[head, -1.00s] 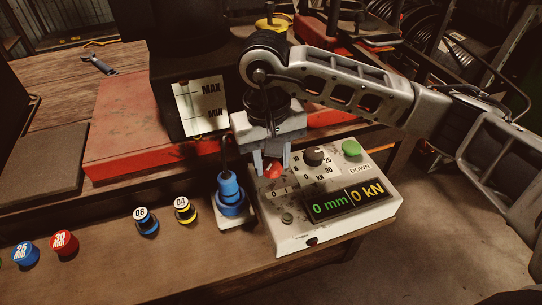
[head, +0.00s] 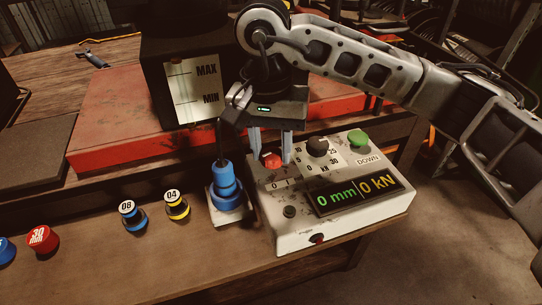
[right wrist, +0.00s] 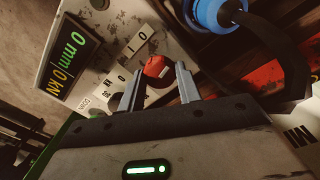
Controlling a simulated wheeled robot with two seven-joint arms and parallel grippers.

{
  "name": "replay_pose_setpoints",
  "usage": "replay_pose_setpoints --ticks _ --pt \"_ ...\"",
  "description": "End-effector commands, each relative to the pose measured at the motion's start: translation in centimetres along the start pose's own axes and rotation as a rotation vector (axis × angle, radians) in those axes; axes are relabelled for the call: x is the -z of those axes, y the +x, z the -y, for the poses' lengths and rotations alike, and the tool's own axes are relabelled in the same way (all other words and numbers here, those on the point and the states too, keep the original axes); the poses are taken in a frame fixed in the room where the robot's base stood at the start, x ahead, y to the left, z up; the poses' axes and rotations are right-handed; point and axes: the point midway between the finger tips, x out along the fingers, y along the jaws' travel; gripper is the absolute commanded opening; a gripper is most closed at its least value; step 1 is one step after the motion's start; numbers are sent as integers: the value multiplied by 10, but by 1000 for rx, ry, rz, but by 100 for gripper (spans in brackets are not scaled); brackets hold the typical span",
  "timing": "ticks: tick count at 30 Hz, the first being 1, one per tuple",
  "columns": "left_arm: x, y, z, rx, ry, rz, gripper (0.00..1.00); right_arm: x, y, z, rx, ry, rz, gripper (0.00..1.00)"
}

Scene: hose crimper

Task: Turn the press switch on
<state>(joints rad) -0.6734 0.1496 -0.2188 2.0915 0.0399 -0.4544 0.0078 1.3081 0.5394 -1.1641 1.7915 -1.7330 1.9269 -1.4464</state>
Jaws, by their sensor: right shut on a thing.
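The white control box (head: 290,238) stands on the bench. Its red switch knob (head: 271,160) is at the back left of its top face, with 0 and I marks beside it. My right gripper (head: 271,154) reaches down from above with one finger on each side of the knob and is shut on it. The right wrist view shows the red knob (right wrist: 157,68) between the fingertips. The display (head: 355,194) is lit and reads 0 mm and 0 kN. My left gripper is out of view.
A black dial (head: 317,147) and a green DOWN button (head: 358,138) sit right of the knob. A blue plug-like part (head: 226,186) with a cable stands close to the left. Dies marked 08 (head: 133,218) and 04 (head: 176,205) stand on the bench. The red press base (head: 125,150) is behind.

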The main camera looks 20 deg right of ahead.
Motion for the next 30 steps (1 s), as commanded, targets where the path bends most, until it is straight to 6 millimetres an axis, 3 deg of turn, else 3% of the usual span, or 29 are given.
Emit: replay_pose_setpoints --ticks 30 --pt "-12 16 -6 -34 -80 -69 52 2 0 -1 3 897 42 11"
